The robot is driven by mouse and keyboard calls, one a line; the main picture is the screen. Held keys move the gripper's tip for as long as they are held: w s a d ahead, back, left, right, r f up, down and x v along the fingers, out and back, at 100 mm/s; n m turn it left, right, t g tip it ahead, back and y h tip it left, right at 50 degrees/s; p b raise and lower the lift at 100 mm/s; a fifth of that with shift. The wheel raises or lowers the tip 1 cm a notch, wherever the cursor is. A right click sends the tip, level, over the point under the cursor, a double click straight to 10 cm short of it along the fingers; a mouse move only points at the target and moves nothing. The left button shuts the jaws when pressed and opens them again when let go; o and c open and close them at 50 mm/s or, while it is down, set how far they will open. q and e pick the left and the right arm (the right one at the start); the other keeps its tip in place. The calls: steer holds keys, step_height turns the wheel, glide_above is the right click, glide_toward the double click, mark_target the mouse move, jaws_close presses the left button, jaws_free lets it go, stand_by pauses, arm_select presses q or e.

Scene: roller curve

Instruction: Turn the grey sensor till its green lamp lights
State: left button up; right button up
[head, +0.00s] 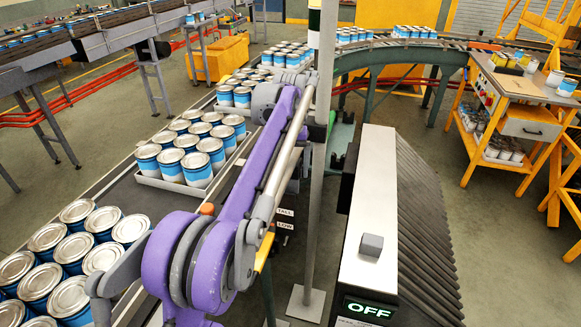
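I cannot tell for certain which part is the grey sensor. A small grey block (371,244) sits on top of a pale cabinet (377,200) right of centre. A grey upright post (320,130) stands left of that cabinet, with a dark green band (314,20) near its top; no brightly lit green lamp is clear there. A display reading OFF in green (367,310) is on the cabinet's near end. A purple and grey arm crosses the middle and hides part of the conveyor and the post's surroundings. Neither gripper's fingers can be made out.
Blue and white cans (197,170) stand in trays along the conveyor (135,198) at left. A curved roller conveyor (440,47) with more cans runs behind. An orange-framed workbench (516,88) stands at right. Grey floor (420,130) is open between cabinet and bench.

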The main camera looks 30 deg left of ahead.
arm_select(q)
steer(key=shift+m, duration=1)
steer(key=o, duration=1.1)
steer(key=shift+r, duration=0.1)
step_height(320, 180, up, 11)
steer(key=shift+s+f, duration=0.1)
steer(key=shift+f, duration=0.05)
